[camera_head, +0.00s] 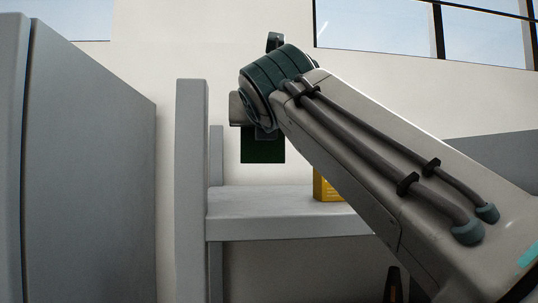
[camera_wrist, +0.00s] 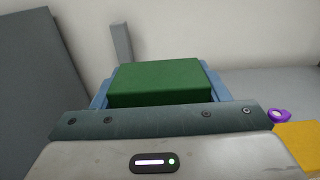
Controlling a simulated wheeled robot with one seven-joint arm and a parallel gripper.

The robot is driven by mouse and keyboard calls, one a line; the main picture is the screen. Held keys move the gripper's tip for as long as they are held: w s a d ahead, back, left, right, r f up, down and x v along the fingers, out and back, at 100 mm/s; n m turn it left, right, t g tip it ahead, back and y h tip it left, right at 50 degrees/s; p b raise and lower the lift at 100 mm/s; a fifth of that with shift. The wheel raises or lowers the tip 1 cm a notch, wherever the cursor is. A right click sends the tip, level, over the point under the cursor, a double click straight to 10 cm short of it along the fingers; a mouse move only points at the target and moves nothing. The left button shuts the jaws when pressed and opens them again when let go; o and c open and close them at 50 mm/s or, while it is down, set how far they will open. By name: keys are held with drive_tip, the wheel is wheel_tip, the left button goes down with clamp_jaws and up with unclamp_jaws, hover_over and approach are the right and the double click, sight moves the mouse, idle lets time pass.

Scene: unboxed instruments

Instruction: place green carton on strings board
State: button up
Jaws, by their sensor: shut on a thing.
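The green carton (camera_wrist: 158,82) is held between the blue fingers of my gripper (camera_wrist: 160,72) in the wrist view. In the head view, the dark green carton (camera_head: 263,151) hangs below my wrist, above the shelf board. My gripper's fingers are hidden in the head view behind my arm. A grey shelf board (camera_head: 262,202) lies below, its right part covered by my arm. No label shows whether it is the strings board. The carton is apart from the board.
A yellow box (camera_head: 327,188) stands on the board to the right, partly behind my arm. It also shows in the wrist view (camera_wrist: 300,143), near a purple ring-like thing (camera_wrist: 280,115). A grey upright panel (camera_head: 191,190) bounds the board on the left. The board's left part looks clear.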

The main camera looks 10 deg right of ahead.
sight(262, 151)
drive_tip(key=shift+f, duration=2.85)
drive_tip(key=shift+f, duration=0.15)
drive_tip(key=o, duration=1.1)
drive_tip(key=shift+s, duration=0.2)
drive_tip(key=s+b, duration=0.3)
drive_tip(key=s, duration=0.8)
drive_tip(key=shift+s, duration=0.3)
